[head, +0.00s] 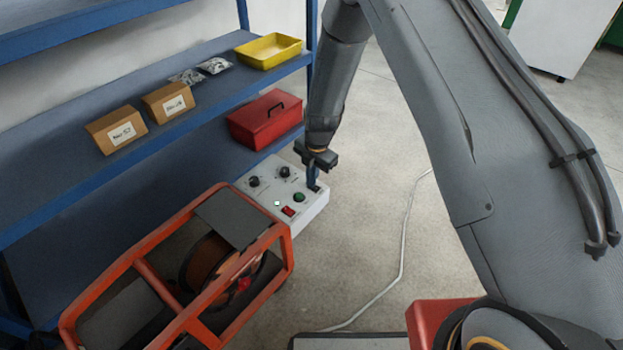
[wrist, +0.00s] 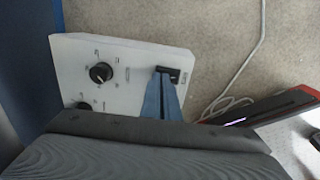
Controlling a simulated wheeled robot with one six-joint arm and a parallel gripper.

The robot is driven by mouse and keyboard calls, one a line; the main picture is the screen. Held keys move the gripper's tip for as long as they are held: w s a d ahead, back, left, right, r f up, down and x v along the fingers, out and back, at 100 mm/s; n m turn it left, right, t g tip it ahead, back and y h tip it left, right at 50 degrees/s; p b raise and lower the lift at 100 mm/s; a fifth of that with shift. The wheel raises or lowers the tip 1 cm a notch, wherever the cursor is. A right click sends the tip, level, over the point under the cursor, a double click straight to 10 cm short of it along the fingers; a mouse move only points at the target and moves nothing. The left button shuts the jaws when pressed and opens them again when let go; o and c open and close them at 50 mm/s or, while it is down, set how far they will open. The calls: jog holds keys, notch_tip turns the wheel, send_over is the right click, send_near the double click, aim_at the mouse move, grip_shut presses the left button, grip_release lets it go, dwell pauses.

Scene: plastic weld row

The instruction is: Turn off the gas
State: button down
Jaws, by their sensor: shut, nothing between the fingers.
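A white control box (head: 268,191) stands between the shelf and the orange frame; its top also shows in the wrist view (wrist: 126,62). It carries two black knobs, one at the back (head: 285,171) and one to the left (head: 254,181), a green button (head: 299,197) and a red switch (head: 289,211). A black rocker or lever switch (wrist: 172,73) sits near the box's right edge, its label too small to read. My gripper (head: 312,184) is shut and empty, its blue fingers pointing down at this switch. The fingertips overlap the switch's edge in the wrist view; I cannot tell whether they touch.
An orange tubular frame (head: 148,278) with a wire spool stands close in front. The blue shelf (head: 75,82) at left holds cardboard boxes, a yellow tray (head: 268,50) and a red toolbox (head: 265,119). A pale cable (head: 403,255) lies on open floor to the right.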

aim_at(316, 189)
jog(key=shift+a+f+b, duration=0.15)
jog(key=shift+f+b, duration=0.15)
jog(key=shift+f, duration=0.15)
jog(key=shift+s+d, duration=0.5)
jog(key=shift+d, duration=0.25)
jog(key=shift+p, duration=0.3)
notch_tip(316, 189, up, 15)
jog(key=p, duration=0.3)
jog(key=shift+d, duration=0.25)
jog(key=shift+s, duration=0.1)
